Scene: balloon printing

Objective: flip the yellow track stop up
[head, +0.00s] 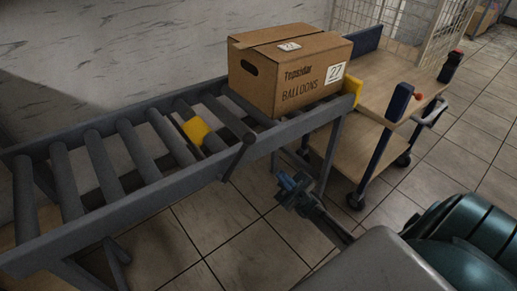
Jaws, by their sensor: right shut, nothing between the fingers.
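A yellow plate (352,88) stands upright at the far right end of the roller track (120,222), beside the balloon box. A second yellow piece (197,130) lies low between the rollers near the middle of the track. I cannot tell for sure which of the two is the track stop. My right gripper (284,183) is shut and empty. It shows over the floor in front of the track, below the box end, apart from both yellow pieces. My left gripper is out of view.
A cardboard balloon box (282,80) sits on the track's right end. A wooden-decked cart (385,82) with blue posts stands just beyond that end. A dark lever (238,156) hangs from the track's near rail. The tiled floor in front is open.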

